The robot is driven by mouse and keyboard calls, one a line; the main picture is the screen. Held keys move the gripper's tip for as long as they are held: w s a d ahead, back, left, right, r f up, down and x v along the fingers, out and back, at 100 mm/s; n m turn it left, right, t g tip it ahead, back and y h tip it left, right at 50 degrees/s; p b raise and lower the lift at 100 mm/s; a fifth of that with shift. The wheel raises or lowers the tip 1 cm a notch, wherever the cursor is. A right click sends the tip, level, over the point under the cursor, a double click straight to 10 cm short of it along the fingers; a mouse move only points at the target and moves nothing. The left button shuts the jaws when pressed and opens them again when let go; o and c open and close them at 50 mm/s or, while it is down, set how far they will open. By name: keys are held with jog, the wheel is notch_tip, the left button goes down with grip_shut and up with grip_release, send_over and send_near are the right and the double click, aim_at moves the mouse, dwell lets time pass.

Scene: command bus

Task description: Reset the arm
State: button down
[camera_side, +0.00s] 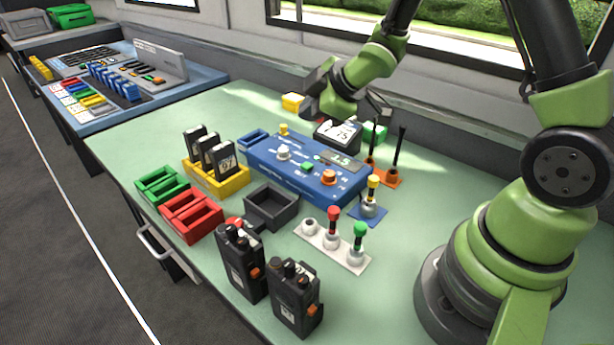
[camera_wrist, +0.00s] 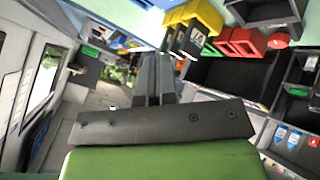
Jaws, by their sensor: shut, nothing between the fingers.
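My gripper shows in the wrist view (camera_wrist: 153,60) with its two dark fingers together and nothing between them. In the side view my green arm reaches down from the top right over the back of the table.
The green table (camera_side: 400,285) holds two black radios (camera_side: 295,300), a yellow rack (camera_side: 232,184) of black batteries, green bins (camera_side: 163,185), red bins (camera_side: 192,215), a dark tray (camera_side: 272,207), a white connector plate (camera_side: 322,248) and antennas on an orange base (camera_side: 380,176). Windows stand behind.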

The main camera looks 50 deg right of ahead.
jog(key=s+a+r+m+g+h, duration=0.1)
jog(key=s+a+r+m, duration=0.2)
jog(key=s+r+m, duration=0.9)
jog(key=s+a+r+m+y, duration=0.1)
jog(key=s+a+r+y, duration=0.1)
jog(key=s, duration=0.8)
jog(key=a+r, duration=0.1)
jog(key=a, duration=0.1)
jog(key=shift+a+r+m+g, duration=0.15)
jog(key=shift+a+m+g, duration=0.15)
jog(key=shift+a+g, duration=0.1)
jog(key=shift+d, duration=0.1)
dwell(0.4)
